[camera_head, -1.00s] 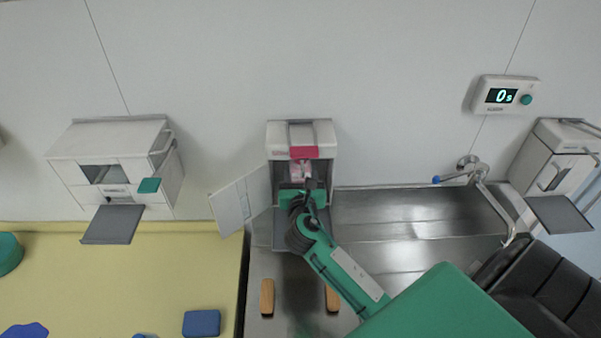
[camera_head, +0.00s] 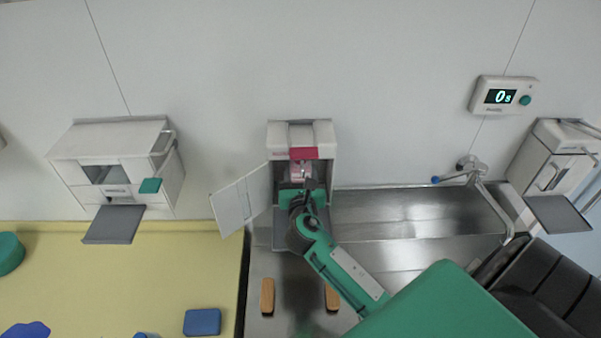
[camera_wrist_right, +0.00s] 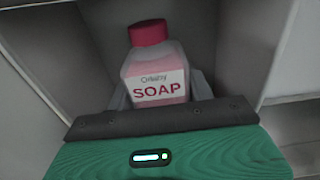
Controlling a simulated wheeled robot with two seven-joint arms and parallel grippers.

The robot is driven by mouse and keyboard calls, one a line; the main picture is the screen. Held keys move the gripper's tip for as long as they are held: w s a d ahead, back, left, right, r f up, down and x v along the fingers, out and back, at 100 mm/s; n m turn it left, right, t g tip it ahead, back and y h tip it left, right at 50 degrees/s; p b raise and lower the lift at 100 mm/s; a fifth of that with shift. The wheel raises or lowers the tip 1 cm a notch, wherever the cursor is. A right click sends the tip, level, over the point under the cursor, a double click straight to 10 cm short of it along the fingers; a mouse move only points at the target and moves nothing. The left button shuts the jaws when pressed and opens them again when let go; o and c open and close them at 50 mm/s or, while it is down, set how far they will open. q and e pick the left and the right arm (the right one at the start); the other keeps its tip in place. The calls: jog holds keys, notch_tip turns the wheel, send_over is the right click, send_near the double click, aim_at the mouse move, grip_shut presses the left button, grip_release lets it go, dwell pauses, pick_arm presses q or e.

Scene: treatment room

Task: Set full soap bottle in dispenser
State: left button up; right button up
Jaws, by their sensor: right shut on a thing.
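The soap bottle (camera_wrist_right: 157,77) has a red cap, pink liquid and a "SOAP" label. In the right wrist view it stands roughly upright between the dispenser's inner walls. In the head view the bottle (camera_head: 299,172) shows as a pink patch inside the white wall dispenser (camera_head: 284,137), partly hidden. The dispenser's door (camera_head: 240,202) is swung open to the left. My right gripper (camera_head: 306,190) reaches into the dispenser and is shut on the bottle's lower part. The bottle's base and its contact with the dispenser floor are hidden. My left gripper is out of view.
A steel counter (camera_head: 405,212) with a tap (camera_head: 474,170) lies to the right. Other white wall units stand at left (camera_head: 95,140) and far right (camera_head: 530,160). Two wooden-coloured blocks (camera_head: 267,296) lie in front. A yellow surface (camera_head: 170,270) is at left.

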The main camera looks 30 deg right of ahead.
jog(key=shift+f, duration=0.15)
dwell(0.6)
jog(key=o, duration=1.3)
jog(key=shift+o, duration=0.2)
jog(key=shift+s+f, duration=0.1)
jog(key=shift+s+a+f, duration=0.1)
jog(key=shift+s+a, duration=0.1)
jog(key=shift+s, duration=0.05)
jog(key=b+v, duration=0.5)
jog(key=v, duration=0.7)
jog(key=shift+s, duration=0.2)
jog(key=shift+s+a, duration=0.2)
jog(key=shift+s, duration=0.15)
